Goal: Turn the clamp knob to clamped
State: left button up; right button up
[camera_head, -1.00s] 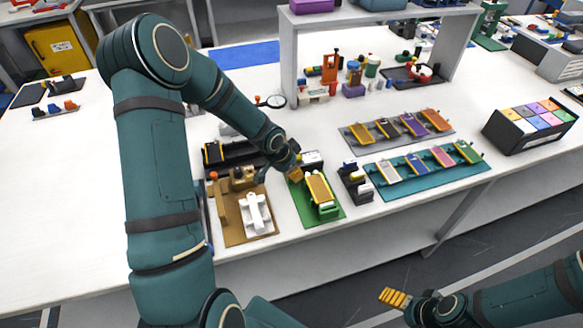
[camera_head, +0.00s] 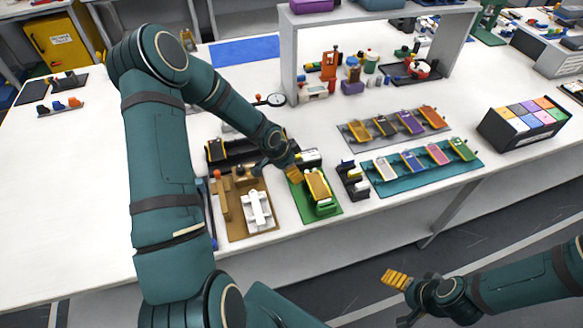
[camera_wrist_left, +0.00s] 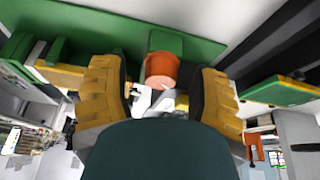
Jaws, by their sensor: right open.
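The clamp knob (camera_wrist_left: 162,68) is an orange cylinder in the left wrist view, in front of a green base plate (camera_wrist_left: 100,22). My left gripper (camera_wrist_left: 160,95) is open, with one ribbed yellow finger on each side of the knob and visible gaps. In the head view my left gripper (camera_head: 293,172) is low over the back left of the green fixture (camera_head: 327,212), hiding the knob there. A yellow-edged pouch cell (camera_head: 318,186) lies on this fixture. My right gripper (camera_head: 396,279) is open and empty, in front of the table.
A brown fixture with a white part (camera_head: 257,210) stands left of the green one. A small black stand (camera_head: 352,180) is close on its right. Beyond are a teal tray (camera_head: 405,186) and a grey tray (camera_head: 383,143) holding several cells. The table's left side is mostly clear.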

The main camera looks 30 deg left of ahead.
pick_arm(q)
jog(key=v, duration=1.2)
jog(key=shift+s, duration=0.1)
